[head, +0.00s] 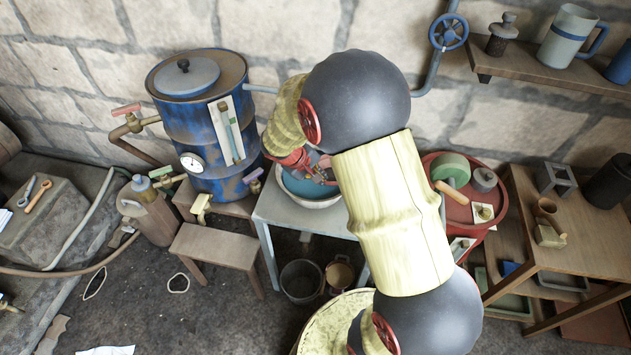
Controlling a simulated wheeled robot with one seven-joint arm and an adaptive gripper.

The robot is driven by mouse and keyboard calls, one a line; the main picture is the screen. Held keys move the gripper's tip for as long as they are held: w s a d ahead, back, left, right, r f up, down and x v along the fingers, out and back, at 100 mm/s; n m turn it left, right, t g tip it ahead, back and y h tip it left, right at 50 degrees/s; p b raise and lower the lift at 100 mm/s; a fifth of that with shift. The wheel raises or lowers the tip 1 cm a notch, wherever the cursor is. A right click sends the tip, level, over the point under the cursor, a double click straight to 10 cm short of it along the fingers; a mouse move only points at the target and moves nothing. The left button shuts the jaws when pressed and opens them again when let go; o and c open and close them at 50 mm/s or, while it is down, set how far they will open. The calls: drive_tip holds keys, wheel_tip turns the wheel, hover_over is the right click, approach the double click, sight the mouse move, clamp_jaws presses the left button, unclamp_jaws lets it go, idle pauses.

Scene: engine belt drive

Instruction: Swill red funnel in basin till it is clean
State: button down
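The basin (312,202), a round pale bowl with blue-green liquid, stands on a small grey table against the wall. My arm reaches over it from the right, and my gripper (324,175) is over or in the basin, partly hidden behind my arm. Red surfaces show around the gripper at the basin's rim. I cannot tell whether any of this red is the red funnel or only parts of my wrist. The finger gap is too small and covered to read. No funnel can be clearly made out elsewhere.
A blue drum (192,125) with taps and a gauge stands left of the basin. A wooden stool (213,246) is before it. A bucket (301,281) stands below the table. A red drum (460,213) with tools on top and a wooden table (590,235) are at right.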

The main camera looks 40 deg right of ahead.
drive_tip(key=shift+w+d, duration=0.15)
drive_tip(key=shift+d, duration=0.35)
drive_tip(key=shift+a, duration=0.1)
drive_tip(key=a, duration=0.2)
drive_tip(key=s+a, duration=0.1)
drive_tip(key=a, duration=0.1)
drive_tip(key=shift+s+b, duration=0.2)
drive_tip(key=shift+b, duration=0.2)
drive_tip(key=shift+w+d, duration=0.25)
drive_tip(key=shift+d, duration=0.45)
drive_tip(key=shift+w+d, duration=0.2)
drive_tip(key=shift+d, duration=0.5)
drive_tip(key=shift+w+d, duration=0.25)
drive_tip(key=shift+d, duration=0.45)
drive_tip(key=shift+a, duration=0.1)
